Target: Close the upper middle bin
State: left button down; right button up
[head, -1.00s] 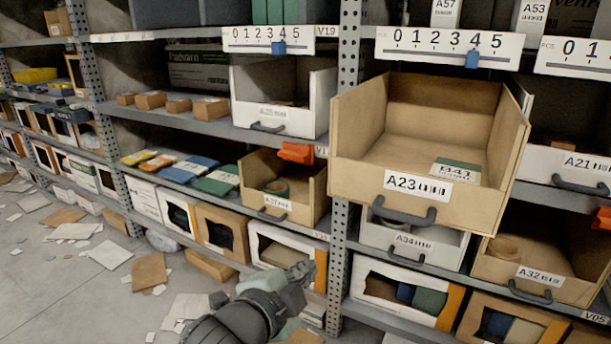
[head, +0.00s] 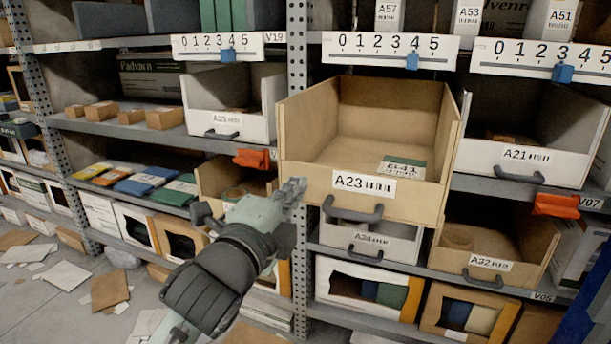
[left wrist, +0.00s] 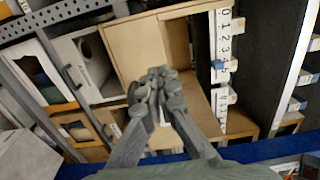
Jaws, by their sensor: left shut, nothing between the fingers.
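The upper middle bin (head: 300,174) is a tan cardboard bin labelled A23. It is pulled out well past the shelf front, open at the top, with a dark handle (head: 352,209) below its label. A green-and-white box (head: 402,168) lies inside. My left gripper (head: 296,188) is shut and empty, in front of the bin's lower left front corner. In the left wrist view my left gripper's fingers (left wrist: 156,82) are together, with tan bin panels (left wrist: 130,52) behind them. I cannot tell whether they touch the bin. My right gripper is not in view.
White bin A21 (head: 513,160) stands to the right and white bin A25 (head: 225,125) to the left. Bin A32 (head: 478,262) and bin A34 (head: 369,241) sit below. A perforated rack post (head: 297,50) stands left of the tan bin. Orange clips (head: 555,205) stick out from shelf edges.

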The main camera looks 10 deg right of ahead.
aim_at(312, 169)
pick_arm(q)
jog(key=x, duration=0.4)
jog(key=shift+w+d, duration=0.2)
jog(key=shift+w, duration=0.1)
jog(key=shift+w, duration=0.1)
